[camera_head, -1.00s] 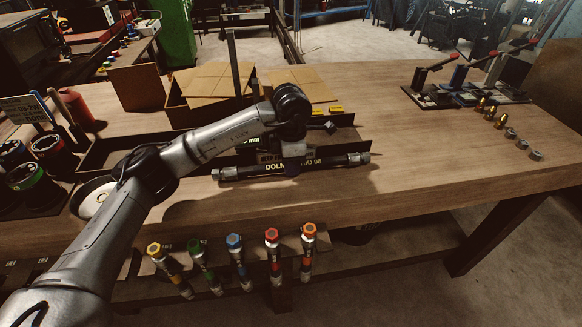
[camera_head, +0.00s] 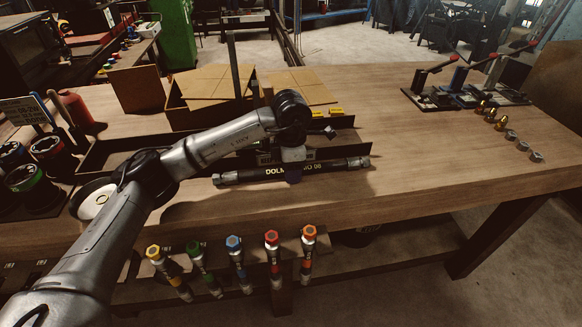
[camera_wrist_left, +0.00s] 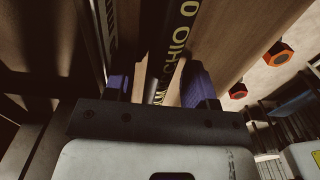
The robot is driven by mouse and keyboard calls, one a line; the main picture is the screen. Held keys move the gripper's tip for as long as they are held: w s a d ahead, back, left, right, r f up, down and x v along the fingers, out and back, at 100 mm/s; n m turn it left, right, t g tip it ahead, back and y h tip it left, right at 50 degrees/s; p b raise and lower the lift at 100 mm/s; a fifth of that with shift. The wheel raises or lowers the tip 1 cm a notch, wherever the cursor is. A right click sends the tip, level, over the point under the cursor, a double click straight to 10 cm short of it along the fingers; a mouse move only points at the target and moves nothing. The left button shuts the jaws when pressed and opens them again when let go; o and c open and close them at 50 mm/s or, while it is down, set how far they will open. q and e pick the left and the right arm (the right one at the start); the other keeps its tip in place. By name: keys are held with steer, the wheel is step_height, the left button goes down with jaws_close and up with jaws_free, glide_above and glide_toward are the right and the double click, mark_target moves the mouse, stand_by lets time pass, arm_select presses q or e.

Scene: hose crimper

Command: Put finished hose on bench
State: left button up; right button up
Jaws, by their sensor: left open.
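The finished hose (camera_head: 335,169) is a short black hose with yellow lettering and metal end fittings. In the head view it lies on the bench (camera_head: 420,190), in front of a low black tray. My left gripper (camera_head: 293,172) points down over the hose's middle, and part of the lettering is hidden behind it. In the left wrist view, my left gripper (camera_wrist_left: 158,88) is open. Its blue-padded fingers are on either side of the hose (camera_wrist_left: 178,45), with a visible gap on the right side. My right gripper is not in view.
The black tray wall (camera_head: 335,139) and cardboard boxes (camera_head: 212,84) stand behind the hose. Several coloured-tip tools (camera_head: 272,255) hang at the front edge. Lever tools (camera_head: 465,92) and small fittings (camera_head: 510,134) are at the right. The bench is clear right of the hose.

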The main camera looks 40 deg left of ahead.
arm_select(q)
step_height(320, 180, up, 12)
steer(key=p, duration=0.3)
steer(key=shift+r, duration=0.15)
stand_by(0.4)
